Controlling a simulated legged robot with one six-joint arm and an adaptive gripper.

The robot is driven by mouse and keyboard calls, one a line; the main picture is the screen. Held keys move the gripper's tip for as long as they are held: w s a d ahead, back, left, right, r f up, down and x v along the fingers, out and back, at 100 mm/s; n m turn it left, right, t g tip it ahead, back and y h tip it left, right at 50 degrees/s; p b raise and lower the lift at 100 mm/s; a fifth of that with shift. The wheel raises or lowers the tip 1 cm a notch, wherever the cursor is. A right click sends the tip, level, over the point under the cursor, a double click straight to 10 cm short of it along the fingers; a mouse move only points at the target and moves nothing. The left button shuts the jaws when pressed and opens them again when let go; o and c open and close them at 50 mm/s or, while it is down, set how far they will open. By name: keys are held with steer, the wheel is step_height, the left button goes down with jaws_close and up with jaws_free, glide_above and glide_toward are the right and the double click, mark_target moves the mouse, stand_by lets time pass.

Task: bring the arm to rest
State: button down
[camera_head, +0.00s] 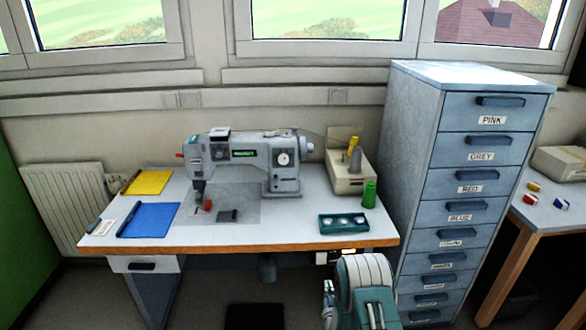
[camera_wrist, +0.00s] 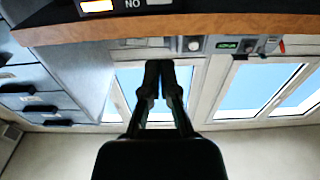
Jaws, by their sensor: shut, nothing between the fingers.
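My gripper (camera_wrist: 161,66) shows in the wrist view with its two dark fingers together and nothing between them. That view is upside down, with the wooden table edge (camera_wrist: 200,28) along its top and the windows beyond the fingers. In the head view, my pale, teal-trimmed arm is at the bottom, in front of the table's right part. The gripper's fingers cannot be made out there. The arm appears apart from the table, though the exact gap is hard to tell.
A sewing machine (camera_head: 240,161) stands on the white table (camera_head: 290,233). Blue and yellow cloths, a green tray (camera_head: 343,223) and thread cones lie around it. A tall blue drawer cabinet (camera_head: 415,150) stands at right, close to my arm. A second table (camera_head: 545,217) is further right.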

step_height(320, 180, up, 8)
steer(key=w+g, duration=0.1)
steer(key=w, duration=0.2)
steer(key=s+r+g, duration=0.3)
steer(key=s+r, duration=0.2)
steer(key=r, duration=0.6)
steer(key=s+r+g, duration=0.2)
steer(key=s+r, duration=0.2)
steer(key=r, duration=0.6)
steer(key=s+r+g, duration=0.2)
steer(key=s, duration=0.9)
steer(key=s+r+g, duration=0.2)
steer(key=s+r, duration=0.1)
steer(key=s, duration=0.8)
steer(key=s+r+g, duration=0.2)
steer(key=s+r, duration=0.1)
steer(key=s, duration=0.8)
steer(key=shift+s+g, duration=0.3)
steer(key=shift+g, duration=0.1)
steer(key=shift+r, duration=0.1)
